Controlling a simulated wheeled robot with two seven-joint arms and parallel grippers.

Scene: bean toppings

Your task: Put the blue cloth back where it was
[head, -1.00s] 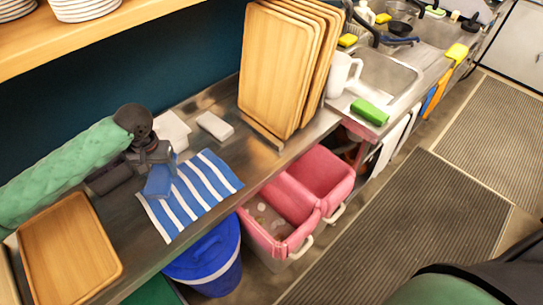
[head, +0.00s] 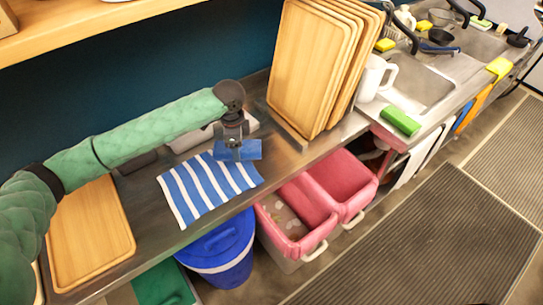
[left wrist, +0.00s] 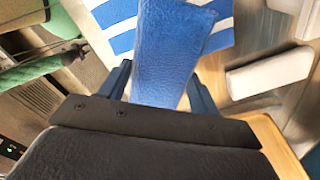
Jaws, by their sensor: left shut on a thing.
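The plain blue cloth (head: 249,148) is held in my left gripper (head: 233,139) over the upper right part of a blue-and-white striped cloth (head: 188,196) on the metal counter. In the left wrist view the blue cloth (left wrist: 168,50) stretches out between the fingers of my left gripper (left wrist: 158,88), with the stripes (left wrist: 122,22) beyond it. I cannot tell whether the blue cloth touches the striped one. My right gripper is not in view.
Upright wooden trays (head: 312,70) stand right of the gripper. A wooden tray (head: 90,235) lies at left. White blocks (head: 190,140) and a dark block (head: 138,161) sit behind. Pink bins (head: 285,240) and a blue bucket (head: 220,262) are below the counter edge.

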